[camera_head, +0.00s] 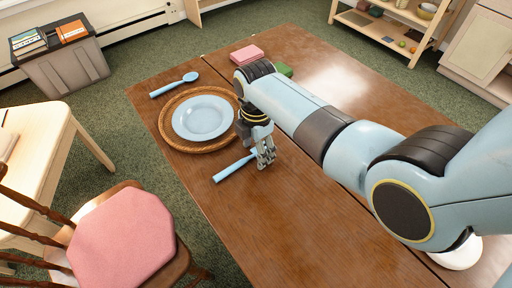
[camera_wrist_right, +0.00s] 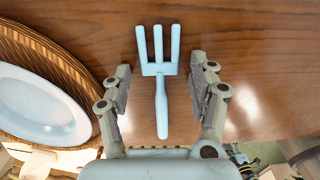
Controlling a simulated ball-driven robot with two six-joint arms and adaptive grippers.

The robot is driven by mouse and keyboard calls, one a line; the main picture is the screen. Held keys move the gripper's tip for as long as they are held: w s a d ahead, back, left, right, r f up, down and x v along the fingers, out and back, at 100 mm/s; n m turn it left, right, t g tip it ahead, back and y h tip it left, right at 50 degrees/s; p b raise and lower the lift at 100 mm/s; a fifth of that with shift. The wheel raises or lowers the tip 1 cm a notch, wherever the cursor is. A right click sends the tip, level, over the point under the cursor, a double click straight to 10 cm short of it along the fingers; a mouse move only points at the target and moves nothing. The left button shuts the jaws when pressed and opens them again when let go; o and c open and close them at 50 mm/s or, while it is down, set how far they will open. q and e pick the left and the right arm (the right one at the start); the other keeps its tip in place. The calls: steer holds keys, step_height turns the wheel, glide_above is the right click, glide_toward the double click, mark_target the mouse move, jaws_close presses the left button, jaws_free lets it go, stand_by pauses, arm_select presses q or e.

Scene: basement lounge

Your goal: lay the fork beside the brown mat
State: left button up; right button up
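The light blue fork (camera_head: 234,166) lies on the wooden table, to the right of the round brown woven mat (camera_head: 168,137) and apart from it. My right gripper (camera_head: 265,162) is over the fork's right end and hides part of it. In the right wrist view the fork (camera_wrist_right: 161,90) shows whole, its tines pointing up the picture. The open fingers of the right gripper (camera_wrist_right: 162,76) stand on either side of it, with a gap each side. The mat (camera_wrist_right: 48,52) is at the left there. My left gripper is not in view.
A light blue plate (camera_head: 203,117) sits on the mat. A light blue spoon (camera_head: 174,85) lies beyond it. A pink folded cloth (camera_head: 247,55) and a green item (camera_head: 284,70) are further back. The table's front part (camera_head: 290,220) is clear. A chair with a pink cushion (camera_head: 122,240) stands at lower left.

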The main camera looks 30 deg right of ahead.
steer(key=shift+r, duration=0.1)
step_height(320, 180, up, 12)
steer(key=p, duration=0.2)
stand_by(0.3)
stand_by(0.5)
